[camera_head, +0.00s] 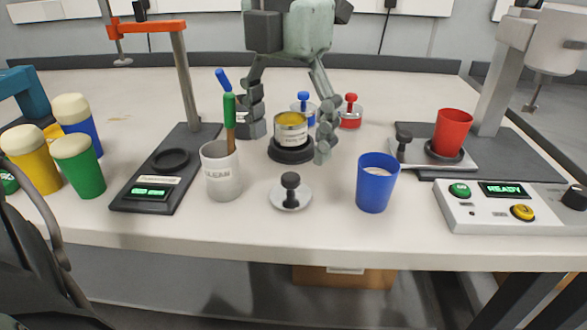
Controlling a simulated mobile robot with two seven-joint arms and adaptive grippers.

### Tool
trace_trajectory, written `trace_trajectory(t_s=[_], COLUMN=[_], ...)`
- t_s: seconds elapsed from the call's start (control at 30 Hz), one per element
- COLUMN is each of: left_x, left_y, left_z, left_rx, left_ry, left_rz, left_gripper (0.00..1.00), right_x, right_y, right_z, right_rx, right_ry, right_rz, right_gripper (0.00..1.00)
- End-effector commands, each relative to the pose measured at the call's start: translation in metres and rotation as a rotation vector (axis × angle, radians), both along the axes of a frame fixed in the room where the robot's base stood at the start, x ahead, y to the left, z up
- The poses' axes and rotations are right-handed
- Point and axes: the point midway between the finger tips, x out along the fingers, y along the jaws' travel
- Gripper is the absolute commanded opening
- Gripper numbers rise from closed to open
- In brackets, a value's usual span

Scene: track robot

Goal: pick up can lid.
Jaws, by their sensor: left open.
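The can lid (291,196) is a round silver disc with a black knob. It lies flat on the white table, near the front edge, clear of other things. An open can (291,134) with yellow inside stands behind it on a black round base. My left gripper (288,138) hangs pointing down from the top of the picture. Its segmented fingers are spread open on either side of the can, behind the lid. I cannot tell whether they touch the can. My right gripper is not in view.
A white cup (221,172) with brush handles stands left of the lid, a blue cup (377,184) right. Red- and blue-knobbed weights (350,112) stand behind. Colored shakers (79,164), a scale (150,190), a red cup (453,133) and a READY panel (502,207) flank them.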

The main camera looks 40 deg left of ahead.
Motion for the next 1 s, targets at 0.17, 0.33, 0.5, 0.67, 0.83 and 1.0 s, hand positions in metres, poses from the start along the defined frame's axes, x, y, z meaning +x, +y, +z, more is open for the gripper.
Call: trace_trajectory(t_s=[0.17, 0.33, 0.5, 0.67, 0.83, 1.0], left_x=[0.000, -0.001, -0.001, -0.001, 0.000, 0.000], left_y=[0.000, -0.001, -0.003, -0.003, -0.003, -0.003], left_z=[-0.009, -0.029, -0.052, -0.073, -0.078, -0.078], left_rx=[-0.001, -0.001, -0.001, -0.001, 0.000, 0.000], left_ry=[0.003, 0.003, 0.005, 0.002, -0.001, -0.001], left_rz=[-0.001, -0.001, -0.002, 0.000, 0.001, 0.001], left_gripper=[0.76, 0.76, 0.76, 0.76, 0.76, 0.71], right_x=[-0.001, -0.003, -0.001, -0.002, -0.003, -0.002], right_y=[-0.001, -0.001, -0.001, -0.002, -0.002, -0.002], right_z=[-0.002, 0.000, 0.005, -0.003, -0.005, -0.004], right_rx=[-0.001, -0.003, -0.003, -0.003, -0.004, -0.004], right_ry=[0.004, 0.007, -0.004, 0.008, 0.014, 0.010], right_rz=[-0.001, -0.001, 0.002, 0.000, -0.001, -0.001], right_gripper=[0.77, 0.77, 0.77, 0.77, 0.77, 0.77])
